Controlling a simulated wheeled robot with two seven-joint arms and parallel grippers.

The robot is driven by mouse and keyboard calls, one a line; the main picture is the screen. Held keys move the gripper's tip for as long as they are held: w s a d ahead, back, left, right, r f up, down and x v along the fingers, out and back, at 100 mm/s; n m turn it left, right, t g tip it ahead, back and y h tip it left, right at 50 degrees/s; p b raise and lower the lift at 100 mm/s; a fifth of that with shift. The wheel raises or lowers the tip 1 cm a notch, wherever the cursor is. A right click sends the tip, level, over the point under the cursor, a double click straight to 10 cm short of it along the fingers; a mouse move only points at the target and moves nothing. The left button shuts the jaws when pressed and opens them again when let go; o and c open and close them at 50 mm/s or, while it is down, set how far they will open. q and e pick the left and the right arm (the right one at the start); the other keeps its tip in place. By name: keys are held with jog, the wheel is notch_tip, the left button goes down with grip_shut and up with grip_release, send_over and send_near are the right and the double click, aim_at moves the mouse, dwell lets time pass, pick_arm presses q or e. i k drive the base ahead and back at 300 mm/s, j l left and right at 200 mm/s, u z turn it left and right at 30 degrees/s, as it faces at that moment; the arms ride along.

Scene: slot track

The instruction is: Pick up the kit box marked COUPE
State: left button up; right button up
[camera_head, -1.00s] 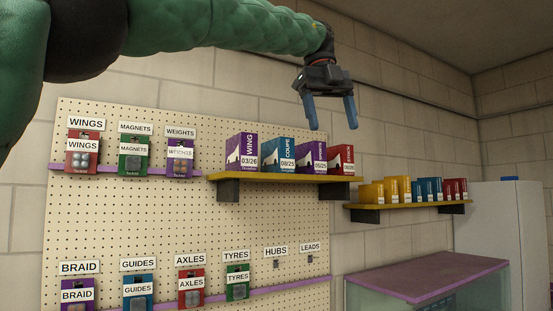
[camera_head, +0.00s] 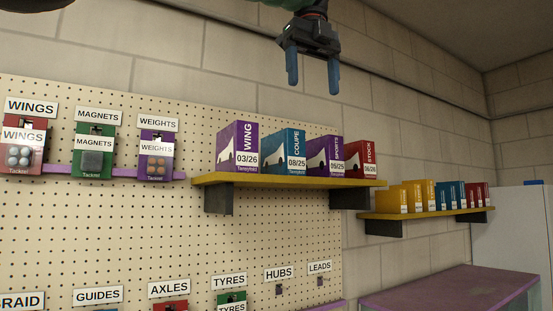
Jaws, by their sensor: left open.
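The COUPE kit box (camera_head: 283,157) is blue with a white label reading 08/25. It stands upright on a yellow shelf (camera_head: 262,180). A purple WING box (camera_head: 238,148) stands just left of it, and a purple SPORTS box (camera_head: 326,157) just right of it. A red STOCK box (camera_head: 362,160) stands at the right end of the row. My left gripper (camera_head: 313,78) is open and empty, fingers pointing down, above the row of boxes and apart from them. My right gripper is not in view.
A pegboard (camera_head: 200,235) with hanging labelled packs is at left. A lower yellow shelf (camera_head: 425,214) at right holds several small yellow, blue and red boxes. A purple-topped glass case (camera_head: 450,288) stands at lower right. The air in front of the upper shelf looks clear.

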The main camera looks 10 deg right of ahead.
aim_at(283, 152)
jog(key=i, duration=0.9)
